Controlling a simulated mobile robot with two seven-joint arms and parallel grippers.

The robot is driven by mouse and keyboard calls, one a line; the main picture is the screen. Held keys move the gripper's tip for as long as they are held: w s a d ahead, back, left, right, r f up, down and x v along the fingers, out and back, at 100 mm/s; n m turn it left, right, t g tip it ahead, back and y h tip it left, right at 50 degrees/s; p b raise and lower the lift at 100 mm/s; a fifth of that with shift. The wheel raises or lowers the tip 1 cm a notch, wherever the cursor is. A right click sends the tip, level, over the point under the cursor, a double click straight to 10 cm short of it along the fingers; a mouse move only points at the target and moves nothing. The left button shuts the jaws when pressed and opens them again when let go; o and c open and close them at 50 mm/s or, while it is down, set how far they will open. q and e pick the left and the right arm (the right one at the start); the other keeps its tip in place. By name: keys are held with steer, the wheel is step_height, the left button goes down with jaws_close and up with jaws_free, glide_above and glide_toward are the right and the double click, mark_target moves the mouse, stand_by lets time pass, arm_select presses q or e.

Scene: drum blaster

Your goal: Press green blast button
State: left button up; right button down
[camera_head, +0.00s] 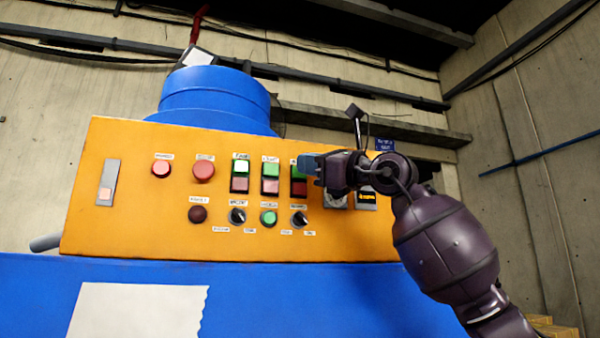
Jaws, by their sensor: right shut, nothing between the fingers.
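An orange control panel (130,222) carries several green buttons; the small labels are too blurred to tell which one is blast. A third green square (297,174) is partly hidden behind my right gripper's tip. A round green button (268,217) sits in the lower row. My right gripper (307,164) is shut and empty, pointing left in front of the third pair's upper part; I cannot tell whether it touches. My left gripper is not in view.
Round red buttons (161,168) and black knobs (237,216) sit on the panel. My right arm covers part of its right end. The panel stands on a blue machine body (260,300) bearing a white sheet (138,310). Concrete walls stand behind and right.

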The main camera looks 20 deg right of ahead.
steer(key=shift+w, duration=0.1)
steer(key=shift+w, duration=0.35)
steer(key=shift+w, duration=0.45)
stand_by(1.0)
steer(key=shift+s, duration=0.1)
steer(key=shift+s+b, duration=0.6)
steer(key=shift+s, duration=0.2)
steer(key=shift+s+b, duration=1.7)
steer(key=shift+s, duration=0.75)
